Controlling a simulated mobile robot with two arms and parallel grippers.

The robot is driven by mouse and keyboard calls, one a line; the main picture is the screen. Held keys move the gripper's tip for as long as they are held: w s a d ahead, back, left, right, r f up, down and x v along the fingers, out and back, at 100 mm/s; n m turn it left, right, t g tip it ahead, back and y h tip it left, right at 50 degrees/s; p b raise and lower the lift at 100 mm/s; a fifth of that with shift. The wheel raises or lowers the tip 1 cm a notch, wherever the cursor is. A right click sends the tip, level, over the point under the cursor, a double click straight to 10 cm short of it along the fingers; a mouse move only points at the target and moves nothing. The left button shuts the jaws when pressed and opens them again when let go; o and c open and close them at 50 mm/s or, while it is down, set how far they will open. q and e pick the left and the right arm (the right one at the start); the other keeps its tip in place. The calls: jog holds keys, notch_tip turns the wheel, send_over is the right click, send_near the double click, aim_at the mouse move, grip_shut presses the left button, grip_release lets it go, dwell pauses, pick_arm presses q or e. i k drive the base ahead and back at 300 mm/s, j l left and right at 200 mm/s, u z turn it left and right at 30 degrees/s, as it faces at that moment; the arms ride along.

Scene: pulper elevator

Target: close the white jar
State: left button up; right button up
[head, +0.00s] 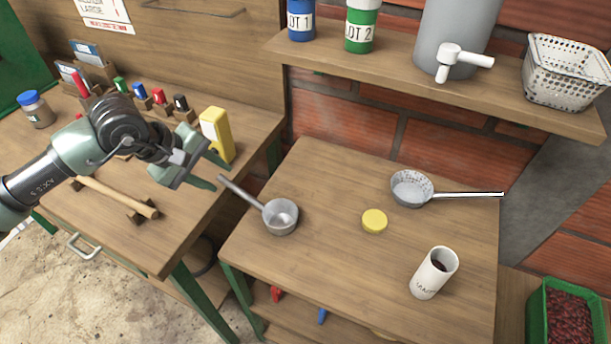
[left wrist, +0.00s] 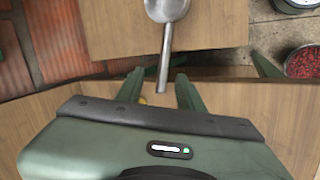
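The white jar (head: 433,273) stands upright near the front right of the small wooden table in the head view. Its top is open and dark contents show inside. A round yellow lid (head: 374,221) lies flat on the table, behind and left of the jar and apart from it. My left gripper (head: 221,177) is open and empty at the table's left side, well away from lid and jar. In the left wrist view its spread fingers (left wrist: 160,90) line up with the handle of a metal scoop (left wrist: 166,12), with gaps on both sides. My right gripper is in neither view.
The scoop (head: 281,217) lies on the table (head: 330,260), left of the lid. A strainer (head: 411,189) lies behind the lid. A yellow box (head: 217,134) stands on the left bench near my gripper. A shelf (head: 400,62) overhangs the back. Table space around the lid is clear.

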aim_at(441, 262)
jog(key=z, duration=1)
